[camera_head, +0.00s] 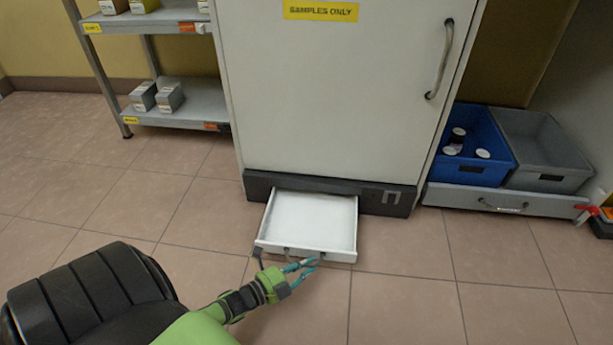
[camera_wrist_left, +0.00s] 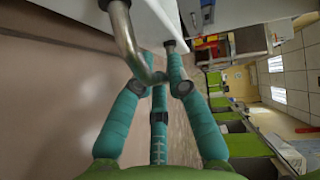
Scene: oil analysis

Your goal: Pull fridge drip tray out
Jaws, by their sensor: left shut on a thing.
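The white drip tray (camera_head: 315,222) sticks out of the dark base (camera_head: 383,197) under the white fridge (camera_head: 335,100). It looks empty, and its front reaches well out over the floor. My left gripper (camera_head: 302,264) is at the tray's front edge, shut on the tray's metal handle. In the left wrist view the handle (camera_wrist_left: 127,40) runs between the teal fingers (camera_wrist_left: 157,85), with the white tray front above. The fingers hide part of the handle. My right gripper is not in view.
A metal shelf (camera_head: 190,105) with small boxes stands left of the fridge. At right, a blue crate (camera_head: 478,168) with bottles and a grey crate (camera_head: 540,150) sit on a low platform (camera_head: 460,197). The tiled floor in front of the tray is clear.

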